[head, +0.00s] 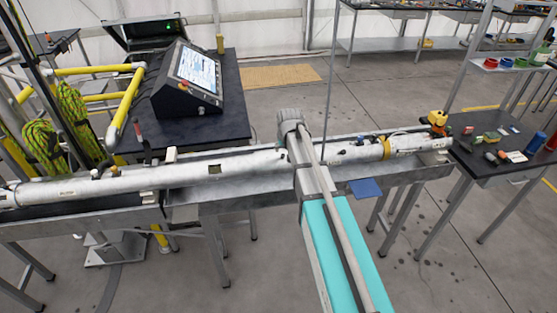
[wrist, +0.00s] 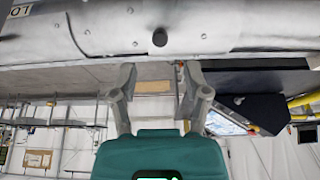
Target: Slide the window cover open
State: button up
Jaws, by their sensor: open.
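A long white tube (head: 110,184) lies across the trough-like bench in the head view. I cannot tell a separate window cover for certain. In the wrist view the tube (wrist: 240,25) fills the top, with a dark round knob (wrist: 160,38) and small screw heads on its surface. My gripper (wrist: 159,70) is open and empty, its fingers spread below the knob and pointing towards the tube. I see no contact. In the head view my own arm hides the gripper and part of the tube.
The metal bench (head: 190,210) runs under the tube. A black table with a control console (head: 190,78) stands behind it at left, beside yellow rails (head: 125,100). A dark table (head: 500,150) with small items stands at right. Open floor lies behind.

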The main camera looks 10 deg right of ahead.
aim_at(283, 155)
jog(key=shift+b+x, duration=2.5)
jog(key=shift+x, duration=0.55)
jog(key=shift+r, duration=0.1)
jog(key=shift+c, duration=0.2)
grip_shut()
